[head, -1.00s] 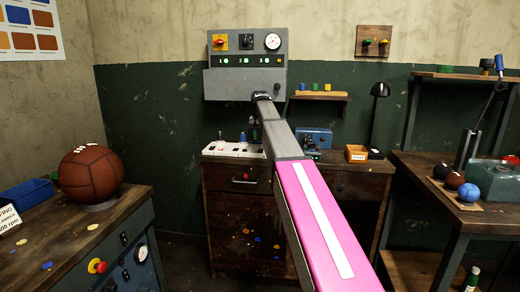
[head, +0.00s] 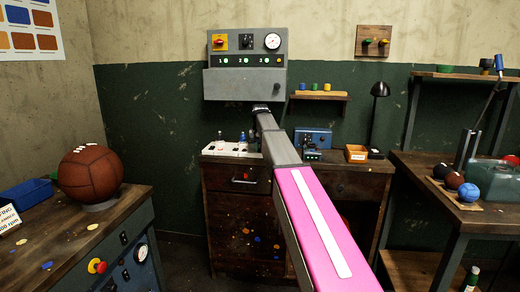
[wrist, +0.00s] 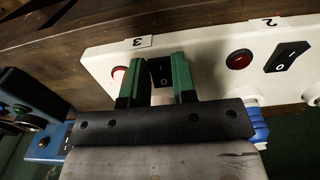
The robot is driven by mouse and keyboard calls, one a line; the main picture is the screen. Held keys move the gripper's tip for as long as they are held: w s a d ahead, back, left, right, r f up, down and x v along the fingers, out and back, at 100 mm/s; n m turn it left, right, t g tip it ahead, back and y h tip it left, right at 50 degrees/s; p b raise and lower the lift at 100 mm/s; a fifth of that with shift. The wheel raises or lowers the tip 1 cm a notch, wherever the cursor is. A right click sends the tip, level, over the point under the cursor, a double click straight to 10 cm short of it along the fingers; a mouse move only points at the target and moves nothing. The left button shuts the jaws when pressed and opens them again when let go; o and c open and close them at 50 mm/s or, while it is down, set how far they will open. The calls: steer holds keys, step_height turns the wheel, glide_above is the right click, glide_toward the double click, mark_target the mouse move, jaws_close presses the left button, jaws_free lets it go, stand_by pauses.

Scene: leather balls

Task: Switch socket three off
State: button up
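The white socket strip (wrist: 213,35) lies across the wrist view, with a "3" label (wrist: 137,42) and a "2" label (wrist: 270,22). Socket three's black rocker switch (wrist: 162,72) shows between the green-tipped fingers of my gripper (wrist: 164,62). The fingers are apart, one on each side of the switch, with nothing held. I cannot tell whether they touch the strip.
Socket two's switch (wrist: 287,56) and red lamp (wrist: 240,59) are to the right. A blue plug-like part (wrist: 257,125) shows beside my gripper. A blue box (head: 316,137) stands right of my arm. A grey wall panel (head: 245,85) is above.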

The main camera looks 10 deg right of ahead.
steer(key=shift+w+d+r+g, duration=0.1)
steer(key=shift+w+g, duration=0.25)
steer(key=shift+g, duration=0.35)
steer(key=shift+g+y, duration=0.5)
steer(key=shift+g, duration=0.2)
steer(key=o, duration=0.6)
steer(key=shift+o, duration=0.2)
steer(key=shift+s, duration=0.15)
